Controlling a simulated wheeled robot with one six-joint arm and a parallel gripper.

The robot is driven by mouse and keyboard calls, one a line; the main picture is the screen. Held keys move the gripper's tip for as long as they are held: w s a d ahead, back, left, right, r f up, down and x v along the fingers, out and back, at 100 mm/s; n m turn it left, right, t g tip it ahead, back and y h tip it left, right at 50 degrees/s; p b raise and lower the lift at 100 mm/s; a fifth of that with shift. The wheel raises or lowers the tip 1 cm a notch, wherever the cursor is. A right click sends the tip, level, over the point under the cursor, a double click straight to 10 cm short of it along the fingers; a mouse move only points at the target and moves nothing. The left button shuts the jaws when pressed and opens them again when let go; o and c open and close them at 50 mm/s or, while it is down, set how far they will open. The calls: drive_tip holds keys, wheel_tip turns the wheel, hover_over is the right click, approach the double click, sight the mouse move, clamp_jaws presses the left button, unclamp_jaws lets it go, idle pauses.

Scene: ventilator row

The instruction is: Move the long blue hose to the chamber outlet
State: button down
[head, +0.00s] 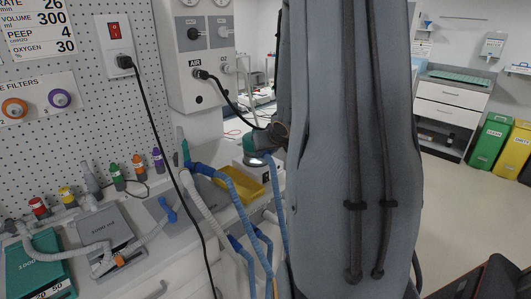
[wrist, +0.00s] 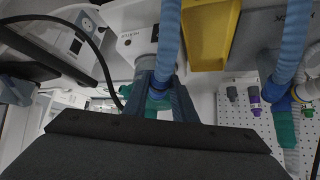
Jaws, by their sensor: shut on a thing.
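In the wrist view, my gripper (wrist: 160,88) is shut on the lower end of a blue corrugated hose (wrist: 168,38). The hose runs up out of the picture from between the two dark fingers. A grey cylindrical port (wrist: 143,46) on a pale device stands just behind the held hose; I cannot tell whether they touch. In the head view, a blue hose (head: 276,205) hangs beside my arm below a teal-and-dark fitting (head: 257,160). My arm hides the gripper there. I cannot make out which part is the chamber outlet.
A second blue hose (head: 238,185) arches over the counter near a yellow tray (head: 248,183). Grey hoses (head: 203,208), test lungs (head: 103,232) and coloured connectors (head: 118,176) crowd the left. A black cable (head: 150,110) hangs from a wall socket (head: 115,45).

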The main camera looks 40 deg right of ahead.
drive_tip(key=c, duration=1.4)
unclamp_jaws()
drive_tip(key=p+v, duration=0.2)
drive_tip(key=v, duration=0.5)
drive_tip(key=shift+s+a+r+p, duration=0.1)
drive_tip(key=shift+s+r+p, duration=0.15)
drive_tip(key=shift+r+p, duration=0.1)
drive_tip(key=shift+a, duration=0.1)
drive_tip(key=s+a+f+n+g+y, duration=0.1)
drive_tip(key=s+a+f+g, duration=0.1)
drive_tip(key=a, duration=0.8)
drive_tip(key=s+a+f+n+g+y+b, duration=0.1)
drive_tip(key=s+a, duration=0.4)
drive_tip(key=a, duration=0.5)
drive_tip(key=s+a+f+n+g+b, duration=0.1)
drive_tip(key=s+a+f+g, duration=0.2)
drive_tip(key=a, duration=0.7)
drive_tip(key=shift+s+a+f+n+g+y, duration=0.25)
drive_tip(key=shift+s+f+n+g+y, duration=0.2)
drive_tip(key=shift+f, duration=0.2)
